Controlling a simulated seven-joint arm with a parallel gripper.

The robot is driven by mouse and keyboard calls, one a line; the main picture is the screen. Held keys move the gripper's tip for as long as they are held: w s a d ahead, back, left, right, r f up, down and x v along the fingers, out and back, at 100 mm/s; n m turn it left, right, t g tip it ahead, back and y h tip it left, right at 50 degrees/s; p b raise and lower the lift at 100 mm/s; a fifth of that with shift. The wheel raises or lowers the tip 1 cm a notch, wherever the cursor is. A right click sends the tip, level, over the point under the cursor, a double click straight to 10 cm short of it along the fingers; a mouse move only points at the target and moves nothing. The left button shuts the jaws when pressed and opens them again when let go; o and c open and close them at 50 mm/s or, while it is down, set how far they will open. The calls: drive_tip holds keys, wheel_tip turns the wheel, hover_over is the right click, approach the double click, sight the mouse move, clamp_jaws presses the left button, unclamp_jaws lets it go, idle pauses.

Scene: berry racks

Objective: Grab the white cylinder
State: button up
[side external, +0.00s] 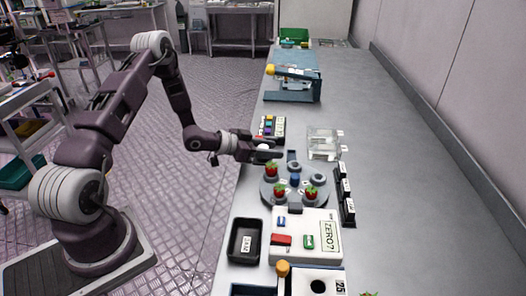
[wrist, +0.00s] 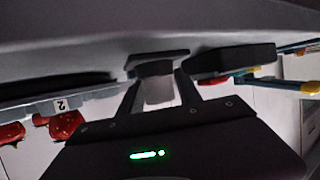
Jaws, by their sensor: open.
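My gripper (side external: 270,150) is open and low over the table's near edge, just behind the round berry rack. In the wrist view, a pale whitish cylinder (wrist: 158,92) stands between the two fingers of my gripper (wrist: 158,100), with a wider grey piece across its end. I cannot tell whether the fingers touch it. In the side view, a small white patch (side external: 263,147) shows at the fingers; it may be the same cylinder, mostly hidden by my gripper.
The round grey rack (side external: 268,196) holds several red berries. A clear box (side external: 323,140) stands beyond my gripper, and a panel of coloured blocks (side external: 272,124) is behind it. Black labelled blocks (side external: 346,190) and a black tray (side external: 245,241) are nearby. The table's right side is clear.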

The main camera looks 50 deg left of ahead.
clamp_jaws()
